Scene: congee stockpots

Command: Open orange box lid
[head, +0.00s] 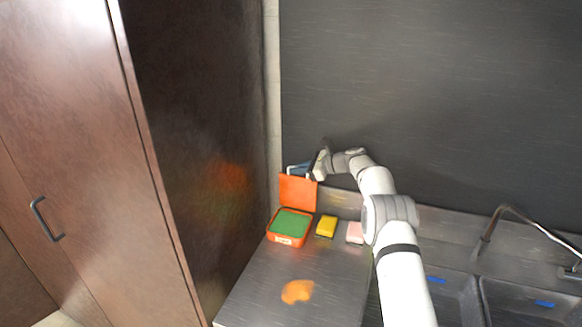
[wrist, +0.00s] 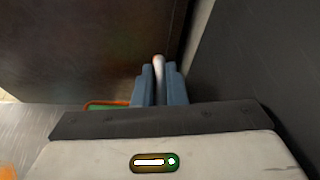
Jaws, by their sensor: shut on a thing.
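The orange box (head: 287,240) stands on the counter near the tall dark cabinet, with a flat green thing (head: 291,223) inside it. Its orange lid (head: 298,191) is raised nearly upright at the box's back edge. My gripper (head: 299,168) is at the lid's top edge, its blue fingers shut on the lid. In the wrist view my gripper's fingers (wrist: 159,84) are close together around a thin pale edge. Part of the box's orange rim (wrist: 107,103) shows below left there. The exact contact is partly hidden.
A yellow sponge (head: 327,226) and a pink sponge (head: 355,232) lie right of the box. The brown cabinet (head: 205,120) stands close on the left, the dark wall (head: 430,80) behind. Sinks with a faucet (head: 490,228) are at right.

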